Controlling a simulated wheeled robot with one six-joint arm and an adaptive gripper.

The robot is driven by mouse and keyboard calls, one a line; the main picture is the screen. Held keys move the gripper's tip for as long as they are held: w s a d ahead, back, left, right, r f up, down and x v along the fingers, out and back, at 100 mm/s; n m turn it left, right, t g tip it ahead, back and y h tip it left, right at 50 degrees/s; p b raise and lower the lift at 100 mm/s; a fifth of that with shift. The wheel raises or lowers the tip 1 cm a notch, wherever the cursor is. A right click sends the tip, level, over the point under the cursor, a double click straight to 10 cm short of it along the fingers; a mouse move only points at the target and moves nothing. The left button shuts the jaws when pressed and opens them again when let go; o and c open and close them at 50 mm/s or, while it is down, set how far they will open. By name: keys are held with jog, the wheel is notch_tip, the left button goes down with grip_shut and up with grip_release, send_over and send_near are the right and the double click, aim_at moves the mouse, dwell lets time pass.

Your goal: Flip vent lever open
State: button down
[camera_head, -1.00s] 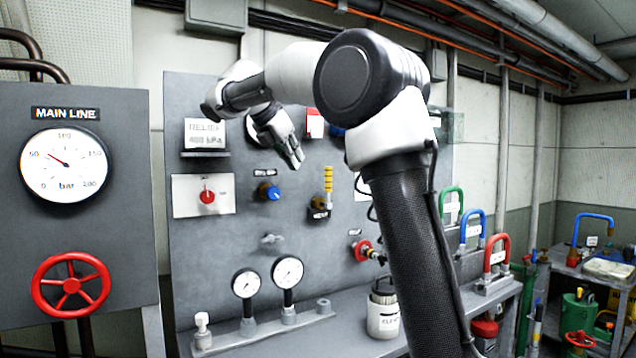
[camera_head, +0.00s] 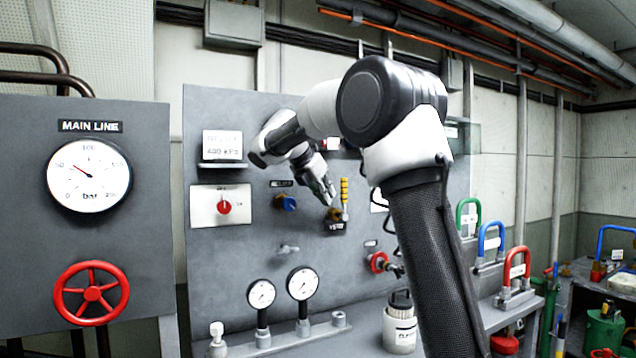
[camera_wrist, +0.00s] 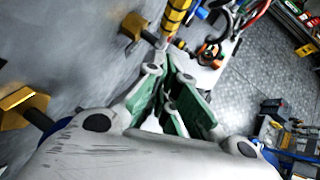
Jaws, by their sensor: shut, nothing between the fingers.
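In the wrist view the yellow handle (camera_wrist: 176,14) is at the top, next to a brass fitting (camera_wrist: 134,25). My gripper (camera_head: 328,196) is just left of the handle, pointing down and to the right. Its fingers, with green inner faces, also show in the wrist view (camera_wrist: 172,75); they are shut and empty. I cannot tell whether a fingertip touches the handle.
A blue knob (camera_head: 287,203) and a red selector knob (camera_head: 224,207) are on the panel to the left. A red valve (camera_head: 378,262) is below right. Two small gauges (camera_head: 302,283) and a white canister (camera_head: 399,327) stand on the shelf below. Colored hoops (camera_head: 491,238) stand at the right.

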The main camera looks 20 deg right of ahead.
aim_at(342, 199)
jog(key=shift+w+d+r, duration=0.1)
jog(key=shift+w+d, duration=0.3)
jog(key=shift+d, duration=0.5)
jog(key=shift+w+d, duration=0.4)
jog(key=shift+d, duration=0.45)
